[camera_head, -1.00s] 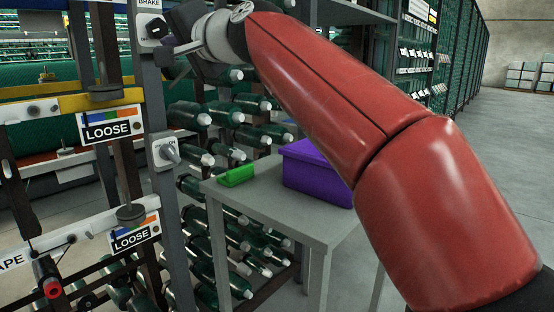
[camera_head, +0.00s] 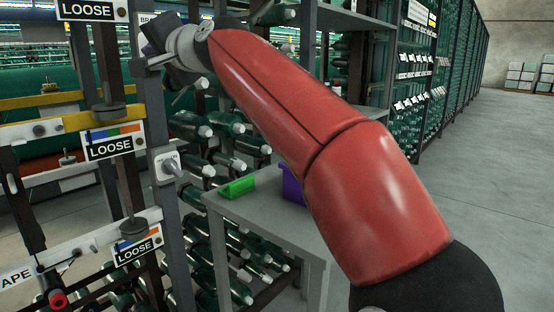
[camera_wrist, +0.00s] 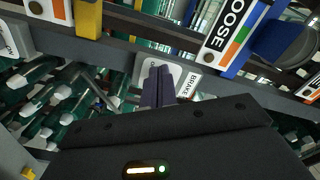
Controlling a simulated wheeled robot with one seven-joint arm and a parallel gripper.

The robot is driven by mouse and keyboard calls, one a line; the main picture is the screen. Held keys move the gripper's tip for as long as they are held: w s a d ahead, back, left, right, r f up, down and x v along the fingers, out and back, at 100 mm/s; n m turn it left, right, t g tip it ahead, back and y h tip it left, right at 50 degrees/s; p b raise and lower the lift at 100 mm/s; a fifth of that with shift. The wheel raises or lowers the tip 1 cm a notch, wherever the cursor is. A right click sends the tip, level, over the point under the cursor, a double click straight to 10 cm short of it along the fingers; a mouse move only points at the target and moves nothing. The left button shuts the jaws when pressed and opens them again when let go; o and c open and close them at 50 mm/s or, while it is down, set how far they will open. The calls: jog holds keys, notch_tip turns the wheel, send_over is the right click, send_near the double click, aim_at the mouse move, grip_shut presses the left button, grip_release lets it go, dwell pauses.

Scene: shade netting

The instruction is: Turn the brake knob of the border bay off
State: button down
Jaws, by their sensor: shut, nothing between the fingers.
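A white plate labelled BRAKE (camera_wrist: 186,84) is in the wrist view, right in front of my gripper (camera_wrist: 160,77). The two fingers are shut together with nothing between them. Their tips overlap the plate, and its knob is hidden behind them. I cannot tell whether they touch it. In the head view my gripper (camera_head: 150,60) is at the upper left by the grey post (camera_head: 160,110), covering most of the upper brake plate. A lower brake knob (camera_head: 171,165) on a white plate shows uncovered on the same post. No border label is readable.
LOOSE signs (camera_head: 114,142) hang left of the post, beside yellow and white rails. A grey table (camera_head: 262,222) with a green item (camera_head: 237,187) and a purple box (camera_head: 291,188) stands below my arm. Racks of green rolls (camera_head: 222,122) are behind. The floor at right is clear.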

jog(key=shift+w+a, duration=0.3)
jog(key=shift+w+d+r, duration=0.1)
jog(key=shift+w+d, duration=0.1)
dwell(0.8)
jog(key=shift+w+d+f, duration=0.1)
jog(key=shift+w+f, duration=0.05)
jog(key=shift+f, duration=0.2)
jog(key=shift+w+d+f, duration=0.15)
jog(key=shift+f, duration=0.1)
dwell(0.4)
jog(key=shift+f+b, duration=0.35)
jog(key=shift+b, duration=0.05)
